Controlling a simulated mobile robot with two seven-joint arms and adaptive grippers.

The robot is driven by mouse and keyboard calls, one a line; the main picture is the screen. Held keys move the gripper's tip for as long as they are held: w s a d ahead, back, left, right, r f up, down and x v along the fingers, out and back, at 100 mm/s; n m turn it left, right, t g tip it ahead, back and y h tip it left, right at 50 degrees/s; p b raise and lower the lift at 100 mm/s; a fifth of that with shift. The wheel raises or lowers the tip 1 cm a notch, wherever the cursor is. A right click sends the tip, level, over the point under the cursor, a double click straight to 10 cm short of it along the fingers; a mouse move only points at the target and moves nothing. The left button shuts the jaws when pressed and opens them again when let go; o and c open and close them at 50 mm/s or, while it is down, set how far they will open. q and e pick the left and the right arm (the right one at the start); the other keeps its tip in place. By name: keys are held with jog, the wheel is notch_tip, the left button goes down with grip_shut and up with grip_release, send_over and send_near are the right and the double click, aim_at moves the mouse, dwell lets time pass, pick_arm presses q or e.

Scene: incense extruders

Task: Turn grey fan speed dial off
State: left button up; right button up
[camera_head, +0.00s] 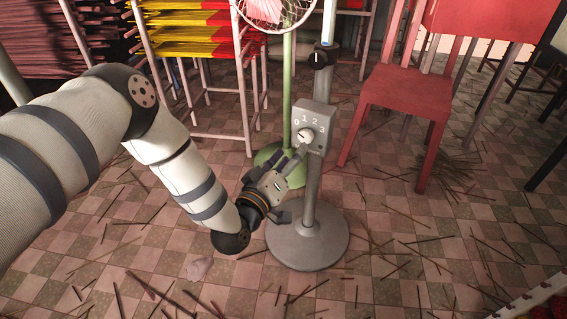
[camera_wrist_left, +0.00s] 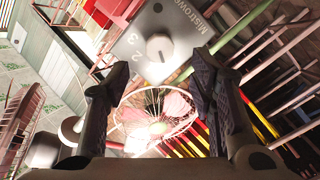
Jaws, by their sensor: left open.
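The fan speed dial (camera_head: 305,135) is a pale round knob on a grey control box (camera_head: 322,117) marked 0, 1, 2, 3, fixed to a grey fan stand. In the left wrist view the dial (camera_wrist_left: 160,47) sits on the box face (camera_wrist_left: 146,22), just beyond and between the fingertips. My left gripper (camera_head: 298,152) reaches up to the dial from the lower left. In the wrist view its two fingers (camera_wrist_left: 158,68) are spread apart with nothing between them. Whether a fingertip touches the dial, I cannot tell. My right gripper is not in view.
The grey round base (camera_head: 325,245) stands on a tiled floor strewn with sticks. A green stand (camera_head: 287,85) is right behind. A red chair (camera_head: 408,95) stands to the right. Racks with red and yellow bundles (camera_head: 190,35) are at the back left.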

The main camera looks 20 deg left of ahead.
pick_arm(q)
jog(key=s, duration=0.4)
jog(key=shift+s+a, duration=0.15)
jog(key=shift+s, duration=0.2)
